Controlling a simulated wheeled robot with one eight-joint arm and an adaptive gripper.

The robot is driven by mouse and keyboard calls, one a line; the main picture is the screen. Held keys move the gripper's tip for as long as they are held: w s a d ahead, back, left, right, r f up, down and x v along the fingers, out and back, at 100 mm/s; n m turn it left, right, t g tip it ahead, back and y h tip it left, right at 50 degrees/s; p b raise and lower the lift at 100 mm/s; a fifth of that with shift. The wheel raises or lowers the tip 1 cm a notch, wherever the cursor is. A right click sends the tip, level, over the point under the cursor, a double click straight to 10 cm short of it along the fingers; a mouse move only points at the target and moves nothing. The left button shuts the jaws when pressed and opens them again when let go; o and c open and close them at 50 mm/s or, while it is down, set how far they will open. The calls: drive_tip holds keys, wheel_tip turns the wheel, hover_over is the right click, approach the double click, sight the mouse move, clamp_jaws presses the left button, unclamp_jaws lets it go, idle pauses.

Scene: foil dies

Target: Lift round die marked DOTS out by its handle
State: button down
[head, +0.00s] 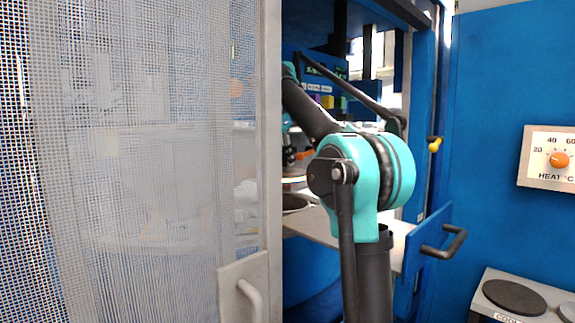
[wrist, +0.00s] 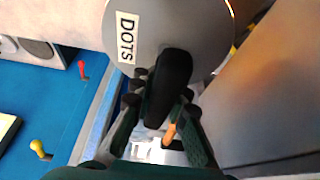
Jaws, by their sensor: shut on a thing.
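The round die marked DOTS (wrist: 195,22) is a grey disc at the top of the wrist view, with a white label reading DOTS. Its black handle (wrist: 170,68) sticks out toward the camera. My gripper (wrist: 160,95) is shut on this handle, with a dark finger on each side of it. In the head view my teal and black arm reaches into the blue cabinet, and the arm and the mesh door hide most of the gripper area. I cannot tell whether the die is touching a surface beneath it.
A grey mesh door (head: 140,150) covers the left of the head view. A blue panel with a black handle (head: 445,243) stands right of the arm. A HEAT dial (head: 558,160) and a cooling stand (head: 515,298) are at right. A grey wall (wrist: 265,90) is close beside the gripper.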

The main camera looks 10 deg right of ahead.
drive_tip(key=shift+r, duration=1.15)
